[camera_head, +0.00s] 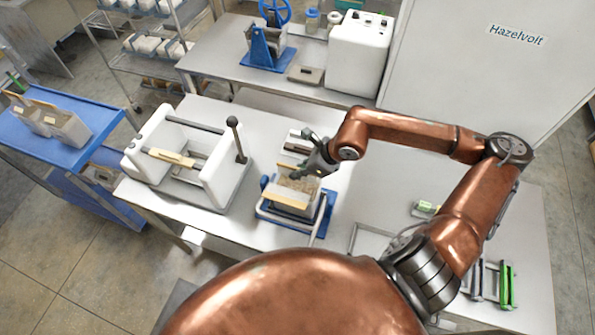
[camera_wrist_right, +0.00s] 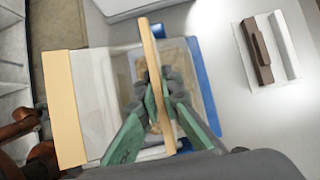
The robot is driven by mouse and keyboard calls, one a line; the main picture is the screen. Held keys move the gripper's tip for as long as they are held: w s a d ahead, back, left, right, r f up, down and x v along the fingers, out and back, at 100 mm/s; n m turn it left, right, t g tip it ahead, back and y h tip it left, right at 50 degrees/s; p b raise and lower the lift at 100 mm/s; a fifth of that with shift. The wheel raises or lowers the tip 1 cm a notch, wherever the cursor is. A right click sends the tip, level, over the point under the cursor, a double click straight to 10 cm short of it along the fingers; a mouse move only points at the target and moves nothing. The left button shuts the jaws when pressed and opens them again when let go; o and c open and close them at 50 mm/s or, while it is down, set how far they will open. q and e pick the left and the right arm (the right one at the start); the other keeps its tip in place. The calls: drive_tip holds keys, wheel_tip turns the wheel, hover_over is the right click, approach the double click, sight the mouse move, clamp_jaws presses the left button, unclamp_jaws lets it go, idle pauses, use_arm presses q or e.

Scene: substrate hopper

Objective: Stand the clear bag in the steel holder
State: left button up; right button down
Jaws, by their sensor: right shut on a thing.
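The clear bag (camera_head: 288,207) has tan strips along its top edges and brown contents. It is in or just over a holder with steel rails on a blue base (camera_head: 325,214). I cannot tell whether its bottom rests there. My right gripper (camera_head: 306,172) reaches down at the bag's far side. In the right wrist view its green-padded fingers (camera_wrist_right: 160,100) are shut on one tan strip (camera_wrist_right: 150,50). The other tan strip (camera_wrist_right: 64,110) is free at the left, with the clear bag wall (camera_wrist_right: 100,85) between. My left gripper is not in view.
A white frame machine (camera_head: 205,165) stands left of the holder. A small brown block on a pale plate (camera_wrist_right: 262,55) lies beyond it. A thin rectangular frame (camera_head: 372,238) and green-handled tools (camera_head: 507,285) lie to the right. A blue cart (camera_head: 85,150) stands far left.

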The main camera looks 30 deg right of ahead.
drive_tip(key=shift+w+f+b, duration=0.1)
drive_tip(key=shift+f+b, duration=0.25)
drive_tip(key=shift+b, duration=0.15)
drive_tip(key=c, duration=2.1)
unclamp_jaws()
drive_tip(key=shift+o, duration=0.3)
drive_tip(key=shift+f, duration=0.15)
drive_tip(key=shift+s, duration=0.2)
drive_tip(key=shift+v, duration=6.05)
drive_tip(key=shift+w, duration=0.2)
